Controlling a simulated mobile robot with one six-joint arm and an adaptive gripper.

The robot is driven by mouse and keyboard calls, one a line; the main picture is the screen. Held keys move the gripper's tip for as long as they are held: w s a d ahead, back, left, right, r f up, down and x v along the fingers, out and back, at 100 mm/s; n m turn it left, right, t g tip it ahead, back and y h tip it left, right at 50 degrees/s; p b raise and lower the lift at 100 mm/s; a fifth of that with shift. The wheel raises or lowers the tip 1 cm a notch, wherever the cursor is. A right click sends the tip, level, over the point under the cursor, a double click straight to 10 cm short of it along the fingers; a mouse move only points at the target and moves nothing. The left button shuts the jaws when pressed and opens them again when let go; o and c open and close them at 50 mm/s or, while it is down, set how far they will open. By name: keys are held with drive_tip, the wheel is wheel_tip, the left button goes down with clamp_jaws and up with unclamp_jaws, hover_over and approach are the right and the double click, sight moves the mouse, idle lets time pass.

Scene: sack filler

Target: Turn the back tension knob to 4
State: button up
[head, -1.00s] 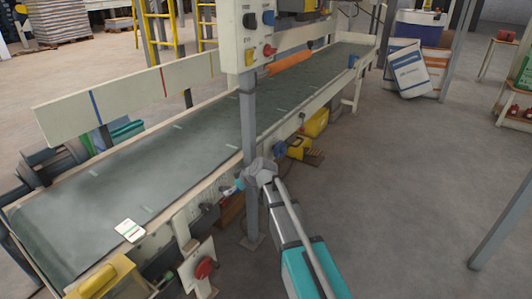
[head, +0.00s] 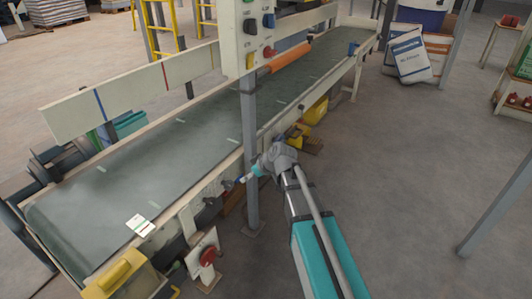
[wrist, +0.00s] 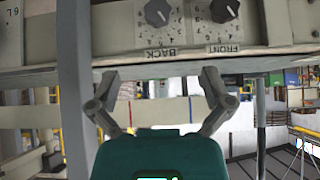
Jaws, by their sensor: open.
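The back tension knob (wrist: 158,12) is a dark round knob with a pale pointer mark, on a light panel with a number scale. Its BACK label appears upside down in the wrist view; the pointer's exact number is too small to read surely. The front knob (wrist: 223,10) sits to its right. My gripper (wrist: 158,77) is open and empty, its two fingers spread below the panel in the picture, apart from both knobs. In the head view my gripper (head: 247,176) is beside the conveyor's near side rail, by the grey post; its fingers are small there.
The grey post (head: 249,130) stands close to my gripper and carries a control box (head: 247,45). The conveyor belt (head: 150,165) runs behind the rail. A red knob (head: 207,256) and yellow housing (head: 120,275) are nearer. The floor to the right is mostly clear.

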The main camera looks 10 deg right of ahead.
drive_tip(key=s+d+r+m+g+h+p, duration=0.1)
drive_tip(key=s+d+r+p, duration=0.1)
drive_tip(key=r+p, duration=0.4)
drive_tip(key=s+d+r+m+h+p, duration=0.1)
drive_tip(key=s+d+r+m+p, duration=0.1)
drive_tip(key=p, duration=0.6)
drive_tip(key=shift+s+d+r+g, duration=0.5)
drive_tip(key=shift+s+r, duration=0.8)
drive_tip(key=shift+r, duration=0.6)
drive_tip(key=s+d+m+g+h+p, duration=0.25)
drive_tip(key=s+d+m+h, duration=0.35)
drive_tip(key=s+d, duration=0.55)
wheel_tip(320, 180, up, 23)
drive_tip(key=a+m+y+p, duration=0.1)
drive_tip(key=p, duration=2.2)
drive_tip(key=shift+s+a+g, duration=0.35)
drive_tip(key=shift+s+a, duration=0.05)
drive_tip(key=shift+s, duration=0.05)
drive_tip(key=shift+r, duration=0.1)
drive_tip(key=shift+c, duration=0.3)
